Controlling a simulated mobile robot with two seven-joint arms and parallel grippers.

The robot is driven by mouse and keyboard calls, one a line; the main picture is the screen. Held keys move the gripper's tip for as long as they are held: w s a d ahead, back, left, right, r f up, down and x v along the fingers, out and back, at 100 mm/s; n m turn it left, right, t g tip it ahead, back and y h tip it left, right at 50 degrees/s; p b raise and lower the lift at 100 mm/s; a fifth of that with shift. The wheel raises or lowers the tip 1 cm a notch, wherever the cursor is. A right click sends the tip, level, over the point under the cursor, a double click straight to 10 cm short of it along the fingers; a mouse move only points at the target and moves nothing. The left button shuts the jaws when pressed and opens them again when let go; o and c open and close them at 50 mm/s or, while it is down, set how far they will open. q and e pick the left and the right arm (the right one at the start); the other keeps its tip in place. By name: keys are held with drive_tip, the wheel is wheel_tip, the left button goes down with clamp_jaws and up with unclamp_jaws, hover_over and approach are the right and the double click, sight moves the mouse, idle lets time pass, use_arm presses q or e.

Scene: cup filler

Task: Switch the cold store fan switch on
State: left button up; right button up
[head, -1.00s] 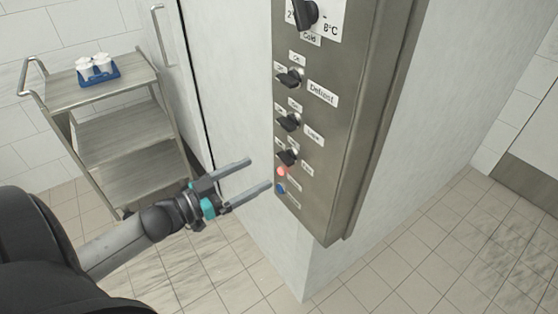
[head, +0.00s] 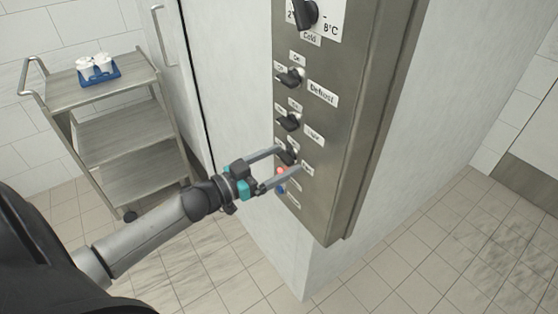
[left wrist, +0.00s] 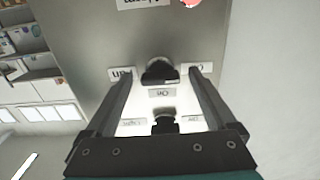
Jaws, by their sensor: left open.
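The steel control panel (head: 345,130) on the wall corner carries a column of black rotary switches. The lowest switch (head: 288,155), with a partly covered label beside it, appears to be the fan switch. My left gripper (head: 290,160) is open with its fingers on either side of this switch. In the left wrist view the black knob (left wrist: 160,72) stands between the two open fingers (left wrist: 161,80), with gaps on both sides. That view is turned over, with the red lamp (left wrist: 190,3) at the top. I cannot tell which position the knob points to.
Above are the light switch (head: 288,121), the defrost switch (head: 290,77) and the cold dial (head: 305,14). A pink lamp (head: 281,171) and a blue lamp (head: 281,189) sit below. A steel trolley (head: 125,135) with a blue tray (head: 113,73) of white cups stands left.

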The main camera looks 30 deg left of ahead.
use_arm(q)
drive_tip(key=c, duration=1.4)
drive_tip(key=shift+m, duration=0.5)
drive_tip(key=m+p, duration=0.1)
drive_tip(key=m, duration=1.1)
drive_tip(key=m+b, duration=0.1)
drive_tip(key=m, duration=0.4)
